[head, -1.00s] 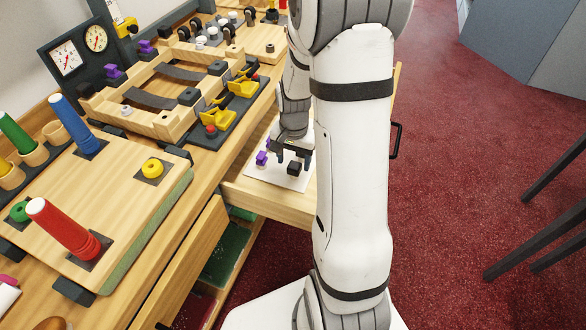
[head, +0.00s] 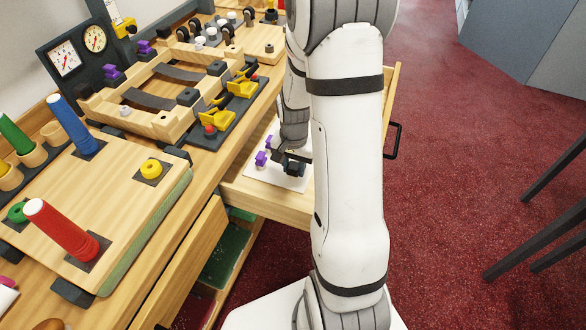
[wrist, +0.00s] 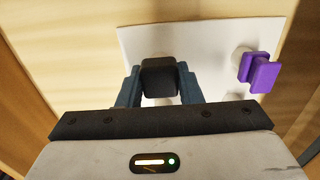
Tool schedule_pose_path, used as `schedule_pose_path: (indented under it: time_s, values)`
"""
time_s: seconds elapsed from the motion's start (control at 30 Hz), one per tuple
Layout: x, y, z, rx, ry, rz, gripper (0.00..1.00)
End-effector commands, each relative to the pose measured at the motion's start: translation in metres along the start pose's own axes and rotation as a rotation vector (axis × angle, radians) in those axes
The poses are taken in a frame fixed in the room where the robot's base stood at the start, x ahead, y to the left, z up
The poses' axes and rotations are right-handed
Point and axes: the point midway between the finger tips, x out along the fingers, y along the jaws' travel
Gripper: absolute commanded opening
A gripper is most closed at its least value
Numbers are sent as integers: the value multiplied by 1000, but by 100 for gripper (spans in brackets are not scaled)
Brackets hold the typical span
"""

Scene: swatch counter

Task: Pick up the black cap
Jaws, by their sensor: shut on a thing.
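The black cap (wrist: 160,76) is a small dark block between the two fingers of my gripper (wrist: 160,88) in the wrist view. The blue-grey fingers press on its left and right sides, so my gripper is shut on it. It is over a white plate (wrist: 205,38) inside an open drawer. I cannot tell whether it still touches what is under it. In the head view my gripper (head: 289,163) is low in the drawer, and the cap is hard to tell apart from the dark fingers.
A purple cap (wrist: 260,72) stands on a pale peg right of my gripper, and it also shows in the head view (head: 261,158). The drawer's wooden front wall (head: 265,203) is close by. The counter (head: 205,185) with peg boards lies to the left.

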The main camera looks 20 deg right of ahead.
Motion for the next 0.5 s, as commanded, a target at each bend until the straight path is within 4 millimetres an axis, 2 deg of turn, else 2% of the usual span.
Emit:
schedule_pose_path:
  time_s: [0.33, 0.5]
  values:
    - [-4, 0, 0, -1, 1, -1, 10]
    - [-30, -1, 0, -1, 5, -3, 10]
